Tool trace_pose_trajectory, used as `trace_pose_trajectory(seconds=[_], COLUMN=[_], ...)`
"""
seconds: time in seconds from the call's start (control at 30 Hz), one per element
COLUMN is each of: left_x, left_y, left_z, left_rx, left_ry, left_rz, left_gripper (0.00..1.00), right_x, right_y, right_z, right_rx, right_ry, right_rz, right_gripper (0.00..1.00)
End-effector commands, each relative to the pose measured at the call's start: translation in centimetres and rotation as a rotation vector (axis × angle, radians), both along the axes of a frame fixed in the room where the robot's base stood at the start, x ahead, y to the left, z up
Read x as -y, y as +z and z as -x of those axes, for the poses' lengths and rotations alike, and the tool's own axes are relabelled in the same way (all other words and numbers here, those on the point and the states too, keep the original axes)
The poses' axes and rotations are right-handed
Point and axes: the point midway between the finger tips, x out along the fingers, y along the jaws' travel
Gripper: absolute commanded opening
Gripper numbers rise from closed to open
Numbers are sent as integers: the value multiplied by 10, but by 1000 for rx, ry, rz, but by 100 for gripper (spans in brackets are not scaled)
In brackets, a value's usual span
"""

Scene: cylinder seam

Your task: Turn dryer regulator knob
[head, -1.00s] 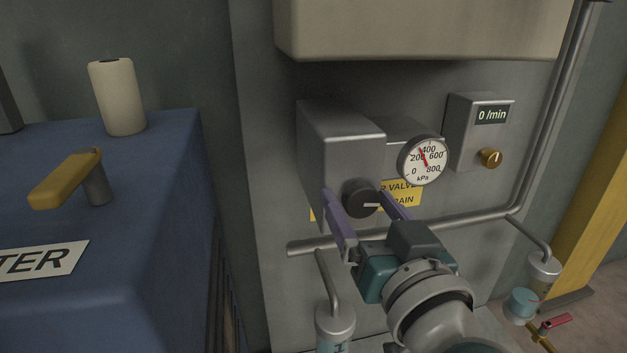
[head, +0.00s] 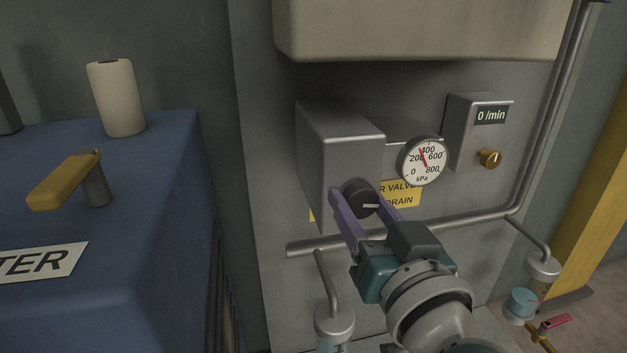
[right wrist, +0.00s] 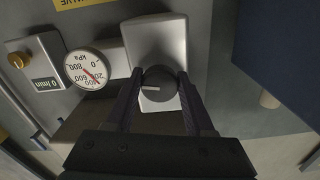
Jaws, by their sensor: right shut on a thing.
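The black regulator knob (head: 361,197) sits on the front of a grey box (head: 340,150) on the panel. A white pointer line on it is nearly level in the head view. My right gripper (head: 364,203) has its purple fingers on either side of the knob and is shut on it. In the right wrist view the knob (right wrist: 159,84) sits between the two dark fingers (right wrist: 160,92). The round pressure gauge (head: 422,161) to its right has a red needle near 300 kPa; it also shows in the right wrist view (right wrist: 84,68). My left gripper is not in view.
A box with a "0 /min" display (head: 491,116) and a brass knob (head: 490,158) is at the right. A pipe (head: 450,223) crosses below the gripper's reach. A yellow label (head: 399,194) is partly hidden. A blue cabinet (head: 130,240) with a yellow handle (head: 62,182) stands left.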

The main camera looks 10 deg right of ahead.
Motion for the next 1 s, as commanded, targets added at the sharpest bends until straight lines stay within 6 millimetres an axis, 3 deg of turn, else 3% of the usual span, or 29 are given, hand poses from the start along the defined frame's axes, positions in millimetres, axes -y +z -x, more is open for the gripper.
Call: trace_pose_trajectory(seconds=[0.7, 1.0], left_x=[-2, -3], left_y=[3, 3], left_z=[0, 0], left_rx=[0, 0], left_ry=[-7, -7], left_rz=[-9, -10], left_gripper=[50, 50], right_x=[-2, -2], right_y=[0, 1], right_z=[0, 0], right_rx=[-17, -22], right_ry=[0, 0], right_rz=[-484, -602], right_gripper=[0, 0])
